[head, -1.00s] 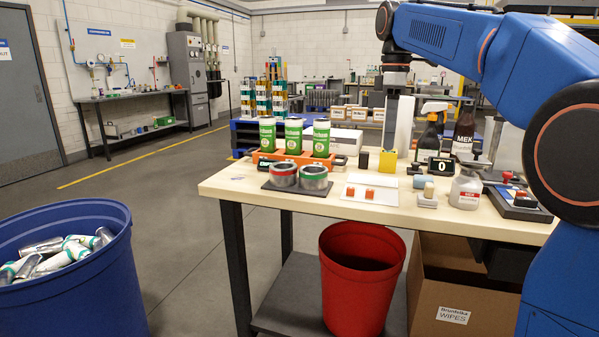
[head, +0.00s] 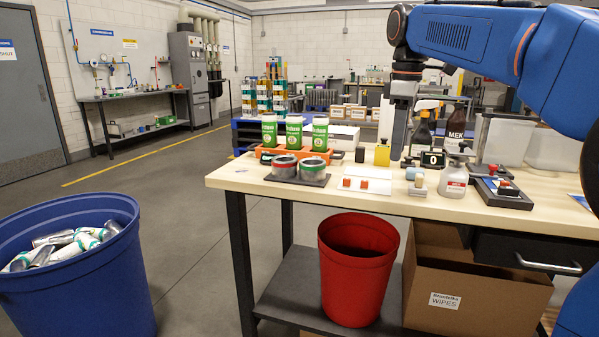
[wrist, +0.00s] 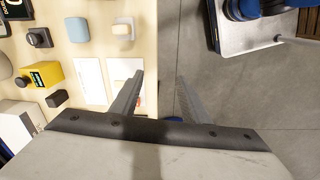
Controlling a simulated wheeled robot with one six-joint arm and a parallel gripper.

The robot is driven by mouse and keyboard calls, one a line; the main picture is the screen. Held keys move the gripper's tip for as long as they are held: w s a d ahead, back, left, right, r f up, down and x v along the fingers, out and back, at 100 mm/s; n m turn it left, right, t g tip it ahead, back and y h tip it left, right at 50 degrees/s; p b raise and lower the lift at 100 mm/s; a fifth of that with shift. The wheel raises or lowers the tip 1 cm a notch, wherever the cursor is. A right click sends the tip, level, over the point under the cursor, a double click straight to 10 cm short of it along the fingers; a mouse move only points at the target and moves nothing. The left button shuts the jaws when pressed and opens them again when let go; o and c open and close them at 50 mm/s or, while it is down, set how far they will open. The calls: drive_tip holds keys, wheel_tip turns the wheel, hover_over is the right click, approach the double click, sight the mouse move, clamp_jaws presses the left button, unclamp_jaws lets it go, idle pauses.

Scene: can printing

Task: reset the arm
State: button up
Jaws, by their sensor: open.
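My gripper (head: 397,155) hangs from the blue arm (head: 480,40), pointing down above the workbench in the head view. In the wrist view its two grey fingers (wrist: 160,82) are apart with nothing between them, over the bench's edge and the grey floor. Two small red blocks on a white card (head: 366,184) lie on the bench. The card also shows in the wrist view (wrist: 90,82), left of the fingers.

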drive_tip(key=s+d+f+m+t, duration=0.2)
drive_tip(key=s+f+m, duration=0.4)
drive_tip(key=s+f, duration=0.9)
drive_tip(key=s+d+f+m+t, duration=0.2)
drive_tip(key=s+f+m, duration=0.4)
drive_tip(key=s+f, duration=0.9)
drive_tip(key=shift+d+m, duration=0.4)
drive_tip(key=shift+d, duration=0.5)
